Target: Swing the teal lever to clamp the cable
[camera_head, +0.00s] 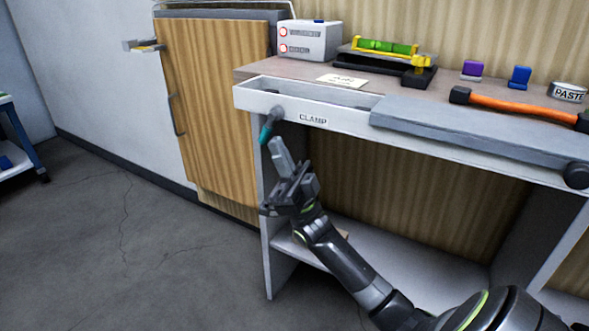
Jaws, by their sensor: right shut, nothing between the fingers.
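The teal lever (266,131) hangs from a dark grey pivot on the front left of the workbench, beside the "CLAMP" label (312,119). It points down and slightly left. My right gripper (281,153) is just below and right of the lever, pointing up, shut and empty. Its fingertips are very near the lever; I cannot tell whether they touch it. My left gripper is not in view.
The bench has a long grey bar (470,130) along its front edge and a lower shelf (405,275). A white box (308,40), a yellow-green level (385,46), purple and blue clips and a paste tin (568,92) stand behind.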

